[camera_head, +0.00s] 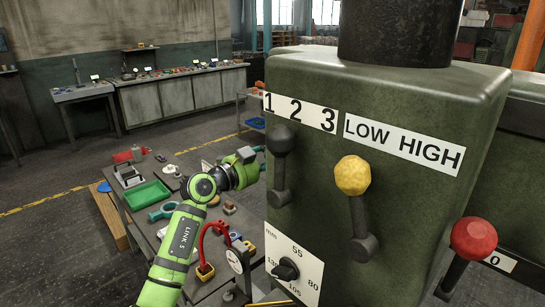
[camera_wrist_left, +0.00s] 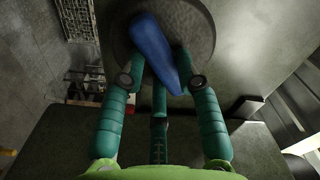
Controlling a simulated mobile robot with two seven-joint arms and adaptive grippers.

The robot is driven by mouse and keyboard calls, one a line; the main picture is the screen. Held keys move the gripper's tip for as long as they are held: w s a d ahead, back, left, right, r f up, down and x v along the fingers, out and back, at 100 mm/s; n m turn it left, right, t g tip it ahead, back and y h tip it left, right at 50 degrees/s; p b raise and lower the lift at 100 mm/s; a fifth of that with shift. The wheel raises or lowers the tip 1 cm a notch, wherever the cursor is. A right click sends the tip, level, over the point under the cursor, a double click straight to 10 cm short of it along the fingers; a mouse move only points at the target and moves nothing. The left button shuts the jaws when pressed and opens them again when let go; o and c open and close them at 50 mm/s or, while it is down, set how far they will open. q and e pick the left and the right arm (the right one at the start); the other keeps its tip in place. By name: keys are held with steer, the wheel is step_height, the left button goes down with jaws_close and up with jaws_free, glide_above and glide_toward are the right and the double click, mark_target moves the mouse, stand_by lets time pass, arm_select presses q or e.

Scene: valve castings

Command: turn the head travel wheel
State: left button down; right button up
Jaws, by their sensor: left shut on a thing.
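A dark grey round wheel (camera_wrist_left: 200,35), which looks like the head travel wheel, shows at the top of the left wrist view. A blue handle (camera_wrist_left: 155,45) sticks out from it towards my palm. My left gripper (camera_wrist_left: 162,76) has its teal fingers on both sides of this handle and is shut on it. In the head view my left gripper (camera_head: 259,156) is at the left edge of the green machine head (camera_head: 420,210), which hides the wheel and most of the fingers. My right gripper is in neither view.
The machine front carries a black-knobbed lever (camera_head: 280,142), a yellow-knobbed lever (camera_head: 353,176), a red-knobbed lever (camera_head: 473,238) and a dial (camera_head: 286,270). A table with a green tray (camera_head: 147,194) and several tools stands below my left arm. Open floor lies beyond it.

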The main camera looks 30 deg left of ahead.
arm_select(q)
steer(key=c, duration=0.9)
jaws_free()
steer(key=v, duration=1.2)
steer(key=shift+a, duration=0.1)
steer(key=shift+v, duration=5.05)
steer(key=shift+w, duration=0.1)
